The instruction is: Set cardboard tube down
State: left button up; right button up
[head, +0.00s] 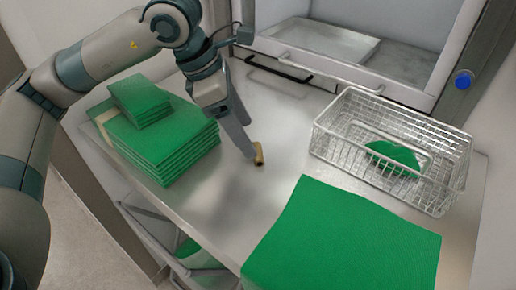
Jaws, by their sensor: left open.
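A small brown cardboard tube (260,154) stands on the steel table (215,185), or very close to its surface. My left gripper (250,150) reaches down to it from above, with its fingertips right at the tube. The fingers are open and partly overlap the tube, so I cannot tell whether they touch it. My right gripper is not in view.
Stacked green cloths (165,145) lie left of the gripper. A wire basket (330,150) with a green item inside stands at the right.

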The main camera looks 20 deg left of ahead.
aim_at(259, 160)
pick_arm(q)
jog(key=shift+f, duration=0.1)
dwell(0.3)
jog(key=shift+p+x, duration=0.9)
jog(key=shift+p, duration=0.15)
jog(key=shift+p+x, duration=0.55)
jog(key=shift+x, duration=0.45)
jog(key=shift+w+d+f, duration=0.1)
jog(key=shift+d+f, duration=0.2)
jog(key=shift+f, duration=0.25)
jog(key=c, duration=1.2)
